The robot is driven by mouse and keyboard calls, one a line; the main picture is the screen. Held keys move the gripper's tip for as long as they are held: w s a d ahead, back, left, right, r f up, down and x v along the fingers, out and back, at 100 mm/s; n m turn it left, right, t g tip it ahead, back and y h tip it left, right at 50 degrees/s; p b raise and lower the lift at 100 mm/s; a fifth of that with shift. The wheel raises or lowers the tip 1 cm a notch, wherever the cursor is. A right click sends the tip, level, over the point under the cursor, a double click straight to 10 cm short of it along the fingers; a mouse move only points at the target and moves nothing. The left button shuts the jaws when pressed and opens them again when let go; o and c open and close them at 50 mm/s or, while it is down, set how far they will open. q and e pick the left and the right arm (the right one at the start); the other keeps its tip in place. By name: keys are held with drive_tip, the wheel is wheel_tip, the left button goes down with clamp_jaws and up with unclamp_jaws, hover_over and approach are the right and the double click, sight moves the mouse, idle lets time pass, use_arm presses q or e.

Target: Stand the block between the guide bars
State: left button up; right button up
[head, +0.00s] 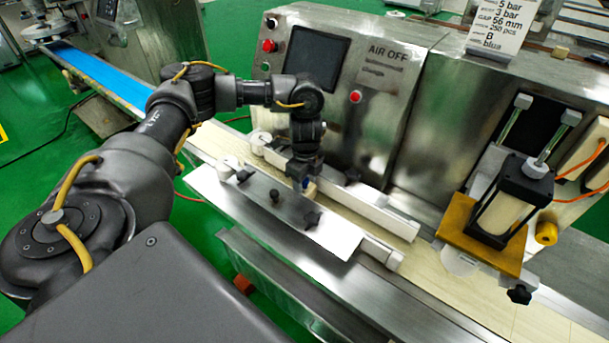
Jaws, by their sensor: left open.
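The two white guide bars lie along the pale conveyor belt in front of the machine: the far bar (372,207) and the near bar (382,250), which is partly behind a metal plate. My left gripper (304,185) points down over the gap between the bars, near their middle, and is open. A small tan block (310,189) shows at its fingertips, low between the bars. Its lower part is hidden by the plate, so I cannot tell whether it stands on the belt or touches the fingers. My right gripper is not in view.
The metal plate (325,238) with dark knobs is in front of the near bar. The steel machine cabinet (370,100) rises close behind the bars. A press with an orange base (455,235) stands over the belt at right. Bare belt (345,211) shows between the bars.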

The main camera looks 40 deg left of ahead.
use_arm(q)
drive_tip(key=shift+o, duration=0.7)
drive_tip(key=r, duration=0.3)
drive_tip(key=r+p, duration=0.1)
drive_tip(key=r, duration=0.1)
drive_tip(key=shift+w+a+r, duration=0.15)
drive_tip(key=shift+w+r, duration=0.1)
drive_tip(key=shift+w, duration=0.05)
drive_tip(key=r, duration=0.3)
drive_tip(key=s+r, duration=0.1)
drive_tip(key=shift+d+r+p, duration=0.3)
drive_tip(key=shift+w+a+r, duration=0.2)
drive_tip(key=shift+w, duration=0.05)
drive_tip(key=shift+r, duration=0.1)
drive_tip(key=shift+s+r, duration=0.1)
drive_tip(key=shift+s, duration=0.1)
